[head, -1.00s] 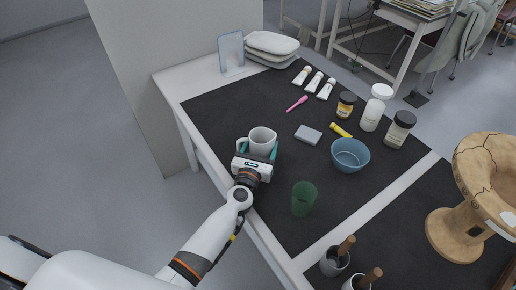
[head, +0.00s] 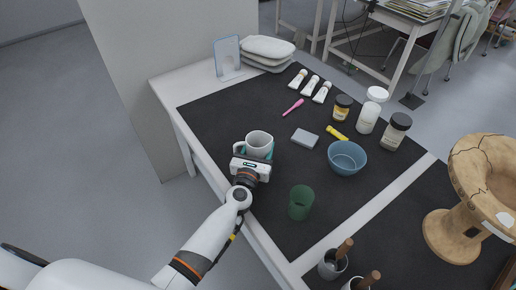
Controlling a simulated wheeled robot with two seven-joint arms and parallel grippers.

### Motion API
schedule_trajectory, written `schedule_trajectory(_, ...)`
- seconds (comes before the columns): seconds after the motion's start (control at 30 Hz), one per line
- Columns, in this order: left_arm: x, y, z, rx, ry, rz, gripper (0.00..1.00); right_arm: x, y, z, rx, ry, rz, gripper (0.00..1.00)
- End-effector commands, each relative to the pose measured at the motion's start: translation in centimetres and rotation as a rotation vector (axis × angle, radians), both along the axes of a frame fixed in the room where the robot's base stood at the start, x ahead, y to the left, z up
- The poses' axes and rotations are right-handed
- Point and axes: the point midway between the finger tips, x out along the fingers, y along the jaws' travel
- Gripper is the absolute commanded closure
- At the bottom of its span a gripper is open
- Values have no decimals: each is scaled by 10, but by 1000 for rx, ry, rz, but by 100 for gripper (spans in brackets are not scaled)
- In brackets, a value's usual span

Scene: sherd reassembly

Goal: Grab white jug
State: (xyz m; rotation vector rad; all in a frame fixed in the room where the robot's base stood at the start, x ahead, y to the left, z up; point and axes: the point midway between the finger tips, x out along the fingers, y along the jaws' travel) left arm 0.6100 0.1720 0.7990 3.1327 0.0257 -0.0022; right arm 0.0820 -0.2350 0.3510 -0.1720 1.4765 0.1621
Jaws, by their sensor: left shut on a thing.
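The white jug (head: 259,141) is upright at the left part of the black mat, with its handle toward the left. My left gripper (head: 257,155) reaches it from the near side and is shut on the jug, with its teal fingers partly hidden behind the jug's body. I cannot tell whether the jug's base touches the mat. My right gripper is not in view.
A green cup (head: 300,203) stands close by on the right, and a blue bowl (head: 346,158) is farther right.

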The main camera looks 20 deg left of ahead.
Motion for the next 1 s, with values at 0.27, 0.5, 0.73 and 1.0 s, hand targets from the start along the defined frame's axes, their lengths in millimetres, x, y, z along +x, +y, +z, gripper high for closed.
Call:
schedule_trajectory(0.27, 0, -1, 21, -4, -2, 0, 72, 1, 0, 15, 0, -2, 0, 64)
schedule_trajectory(0.5, 0, 0, 47, -4, -2, 1, 72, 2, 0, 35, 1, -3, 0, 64)
schedule_trajectory(0.73, 0, 0, 71, -3, -3, 1, 72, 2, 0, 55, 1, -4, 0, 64)
schedule_trajectory(1.0, 0, 0, 90, -1, -2, 0, 72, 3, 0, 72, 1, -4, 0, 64)
